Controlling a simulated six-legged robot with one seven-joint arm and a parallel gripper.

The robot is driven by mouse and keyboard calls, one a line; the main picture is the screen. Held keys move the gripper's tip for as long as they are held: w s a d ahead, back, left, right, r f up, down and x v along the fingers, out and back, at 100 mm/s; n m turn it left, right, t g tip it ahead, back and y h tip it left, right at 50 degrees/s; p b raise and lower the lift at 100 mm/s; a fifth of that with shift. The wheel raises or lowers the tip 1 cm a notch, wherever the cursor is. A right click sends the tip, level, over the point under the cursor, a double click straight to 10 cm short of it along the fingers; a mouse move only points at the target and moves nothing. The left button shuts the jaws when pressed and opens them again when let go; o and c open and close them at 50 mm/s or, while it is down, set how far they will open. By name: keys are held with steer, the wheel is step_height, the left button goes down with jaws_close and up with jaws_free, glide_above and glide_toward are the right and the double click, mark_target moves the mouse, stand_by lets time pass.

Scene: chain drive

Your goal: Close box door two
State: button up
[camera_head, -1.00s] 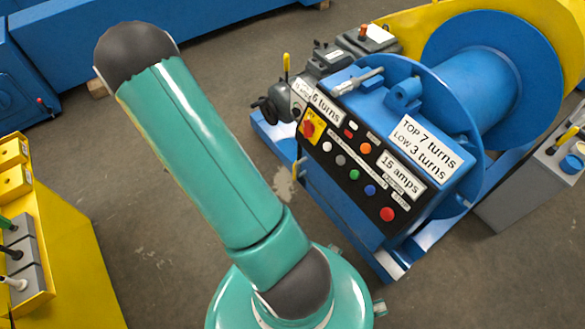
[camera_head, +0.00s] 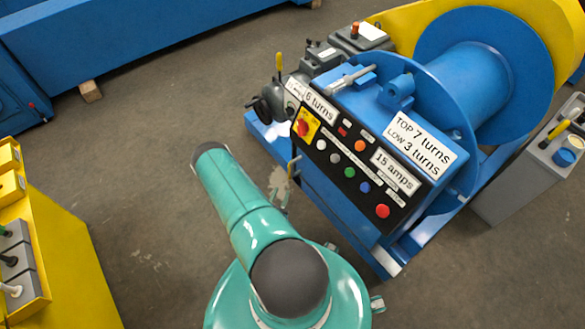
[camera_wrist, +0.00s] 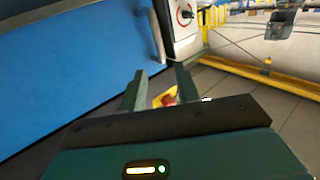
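My gripper (camera_wrist: 161,82) shows in the wrist view with its two dark green fingers apart and nothing held between them. A large flat blue panel (camera_wrist: 70,75) fills the left of that view. A grey upright bar (camera_wrist: 156,36) stands at its right edge, beyond the fingertips. I cannot tell whether this panel is box door two. In the head view only my green arm shows. My gripper is out of that view, and no box door can be made out there.
The wrist view shows a white box (camera_wrist: 186,22) with a round dial, a red knob on yellow (camera_wrist: 166,98) and a yellow floor rail (camera_wrist: 270,80). The head view shows a blue winch (camera_head: 470,90), its control panel (camera_head: 350,165), a yellow cabinet (camera_head: 70,260) and open floor.

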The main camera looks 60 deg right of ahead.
mark_target(292, 169)
steer(key=d, duration=0.4)
steer(key=w+d, duration=0.1)
steer(key=d, duration=0.8)
steer(key=shift+w+d, duration=0.15)
steer(key=shift+d, duration=0.15)
jaws_close()
